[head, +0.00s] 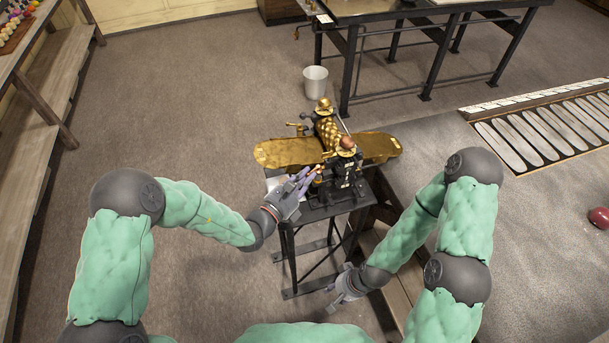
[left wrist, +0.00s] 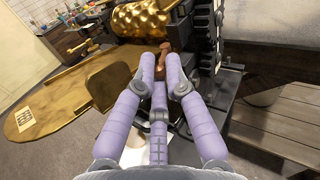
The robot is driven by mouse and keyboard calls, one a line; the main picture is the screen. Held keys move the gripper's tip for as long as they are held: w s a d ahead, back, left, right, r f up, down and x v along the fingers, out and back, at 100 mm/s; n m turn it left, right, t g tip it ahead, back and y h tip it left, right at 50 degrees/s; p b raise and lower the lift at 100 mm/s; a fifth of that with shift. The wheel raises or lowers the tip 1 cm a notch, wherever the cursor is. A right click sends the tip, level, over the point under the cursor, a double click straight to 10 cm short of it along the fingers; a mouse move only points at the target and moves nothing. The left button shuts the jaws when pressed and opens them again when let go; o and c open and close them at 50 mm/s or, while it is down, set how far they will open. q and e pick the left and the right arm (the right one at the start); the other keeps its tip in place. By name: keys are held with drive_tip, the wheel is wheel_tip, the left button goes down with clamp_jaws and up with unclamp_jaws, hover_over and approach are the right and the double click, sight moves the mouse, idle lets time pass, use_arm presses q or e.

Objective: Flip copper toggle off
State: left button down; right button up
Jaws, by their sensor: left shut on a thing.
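The drop roller (head: 326,132) is a black and brass machine with a textured golden roller and long golden side plates, standing on a dark metal stand. The copper toggle (left wrist: 166,58) is a small brown-copper lever below the golden roller (left wrist: 150,18). My left gripper (head: 311,176) reaches the machine's near side. In the left wrist view its lilac fingers (left wrist: 164,78) are closed around the toggle, hiding its lower part. My right gripper (head: 336,295) hangs low beside the stand, away from the machine; its finger opening is too small to tell.
The golden left plate (left wrist: 70,95) extends beside my left gripper. A white bucket (head: 315,82) stands behind on the floor. A wooden shelf (head: 40,100) is at left, with open floor between.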

use_arm(q)
drive_tip(key=c, duration=1.6)
unclamp_jaws()
drive_tip(key=shift+s+a, duration=0.1)
drive_tip(key=v, duration=1.1)
drive_tip(key=shift+s+a, duration=0.25)
drive_tip(key=shift+s, duration=0.05)
